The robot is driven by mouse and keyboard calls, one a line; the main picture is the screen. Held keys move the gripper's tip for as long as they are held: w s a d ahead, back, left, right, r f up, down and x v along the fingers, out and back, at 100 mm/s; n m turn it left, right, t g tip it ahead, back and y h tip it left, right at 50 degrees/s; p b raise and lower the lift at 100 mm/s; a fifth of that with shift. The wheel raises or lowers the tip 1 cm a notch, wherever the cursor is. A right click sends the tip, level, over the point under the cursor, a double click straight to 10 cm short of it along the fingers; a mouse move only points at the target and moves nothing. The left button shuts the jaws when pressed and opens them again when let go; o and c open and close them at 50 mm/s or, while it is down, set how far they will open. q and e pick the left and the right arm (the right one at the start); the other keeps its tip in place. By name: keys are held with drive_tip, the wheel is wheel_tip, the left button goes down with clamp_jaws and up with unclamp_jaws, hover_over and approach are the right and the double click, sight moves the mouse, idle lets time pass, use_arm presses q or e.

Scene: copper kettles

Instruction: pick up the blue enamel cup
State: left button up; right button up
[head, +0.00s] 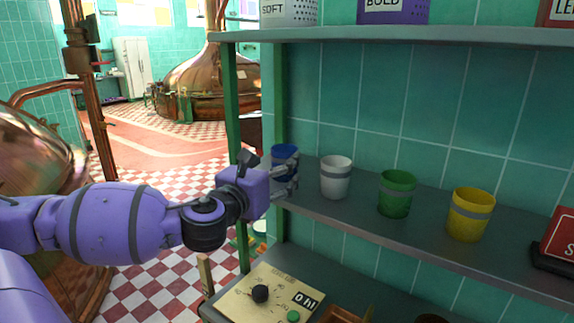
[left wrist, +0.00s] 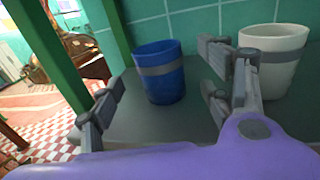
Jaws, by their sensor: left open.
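The blue enamel cup (head: 284,153) with a grey band stands upright at the left end of the middle shelf. It shows whole in the left wrist view (left wrist: 160,72). My left gripper (head: 291,180) is at that end of the shelf and partly covers the cup in the head view. In the left wrist view the left gripper's fingers (left wrist: 160,88) are spread apart, with the cup seen between them and a little beyond. I cannot tell that any finger touches it. My right gripper is not in view.
A white cup (head: 335,178), a green cup (head: 396,194) and a yellow cup (head: 469,215) stand rightward along the shelf (head: 430,238). The white cup (left wrist: 273,62) is close to the right finger. A green post (head: 281,90) rises nearby. An upper shelf (head: 400,35) hangs above.

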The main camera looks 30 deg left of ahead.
sight(283, 162)
use_arm(q)
drive_tip(key=shift+w+a+f, duration=0.15)
drive_tip(key=shift+w, duration=0.65)
drive_tip(key=w, duration=0.4)
drive_tip(key=shift+a+f, duration=0.25)
drive_tip(key=shift+f, duration=0.05)
drive_tip(key=shift+w, duration=0.3)
drive_tip(key=shift+r, duration=0.1)
drive_tip(key=shift+c, duration=1.4)
drive_tip(key=c, duration=1)
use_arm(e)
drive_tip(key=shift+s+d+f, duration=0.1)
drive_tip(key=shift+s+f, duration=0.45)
use_arm(q)
drive_tip(key=shift+r, duration=0.1)
